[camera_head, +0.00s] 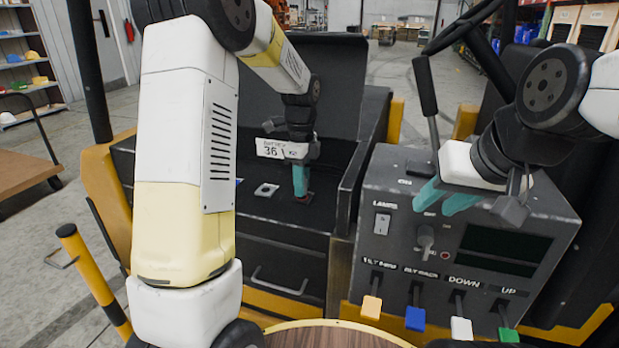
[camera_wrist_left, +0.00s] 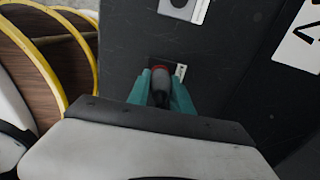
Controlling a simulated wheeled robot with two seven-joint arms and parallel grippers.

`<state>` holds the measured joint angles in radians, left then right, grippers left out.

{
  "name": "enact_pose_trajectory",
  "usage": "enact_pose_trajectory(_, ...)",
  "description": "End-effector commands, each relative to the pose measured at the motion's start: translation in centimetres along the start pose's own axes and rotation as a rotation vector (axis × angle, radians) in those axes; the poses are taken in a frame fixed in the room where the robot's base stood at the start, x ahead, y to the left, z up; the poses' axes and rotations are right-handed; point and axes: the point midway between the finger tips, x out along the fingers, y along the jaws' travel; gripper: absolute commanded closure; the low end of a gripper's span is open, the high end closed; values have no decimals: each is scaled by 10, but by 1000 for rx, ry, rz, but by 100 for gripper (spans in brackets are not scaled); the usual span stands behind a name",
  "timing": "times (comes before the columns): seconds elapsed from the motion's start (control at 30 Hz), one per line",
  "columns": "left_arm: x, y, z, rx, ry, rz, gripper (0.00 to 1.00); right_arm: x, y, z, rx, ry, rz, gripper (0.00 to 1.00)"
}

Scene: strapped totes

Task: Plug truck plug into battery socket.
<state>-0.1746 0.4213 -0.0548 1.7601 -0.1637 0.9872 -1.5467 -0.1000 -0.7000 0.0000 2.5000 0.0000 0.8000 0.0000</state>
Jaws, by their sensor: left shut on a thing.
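The battery top (camera_head: 255,208) is a dark surface inside the truck's body. My left gripper (camera_head: 300,180) points down at it, its teal fingers close to the surface. In the left wrist view, the left gripper (camera_wrist_left: 160,92) is shut on the truck plug (camera_wrist_left: 159,86), a dark grey piece with a red front. The plug's front is at a dark opening with a pale edge, the battery socket (camera_wrist_left: 180,71). The fingers hide part of it, and I cannot tell how deep the plug sits. My right gripper (camera_head: 444,198) is open and empty over the control console.
A grey square fitting (camera_head: 267,190) lies left of the left gripper. The console (camera_head: 400,240) carries a lamp switch, a key and several coloured levers. The raised dark cover (camera_head: 335,75) stands behind the battery. A yellow-black post (camera_head: 90,275) stands at left.

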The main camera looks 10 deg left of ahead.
Motion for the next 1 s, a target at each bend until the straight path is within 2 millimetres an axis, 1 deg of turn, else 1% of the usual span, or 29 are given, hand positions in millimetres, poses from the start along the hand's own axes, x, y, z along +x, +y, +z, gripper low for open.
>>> enact_pose_trajectory(0.27,2,0,0,0,0,0,100,0,0,0,0,0,0,64)
enact_pose_trajectory(0.73,11,0,0,0,0,1,100,0,0,0,0,0,0,64)
enact_pose_trajectory(0.77,11,0,0,0,0,1,72,0,0,0,0,0,0,64)
enact_pose_trajectory(0.8,11,0,0,0,0,0,64,0,0,0,0,0,0,64)
enact_pose_trajectory(0.87,11,0,0,0,0,0,52,0,0,0,0,0,0,64)
enact_pose_trajectory(0.9,11,0,0,0,0,0,48,0,0,0,0,0,0,64)
enact_pose_trajectory(1.0,11,0,0,0,0,0,48,0,0,0,0,0,0,64)
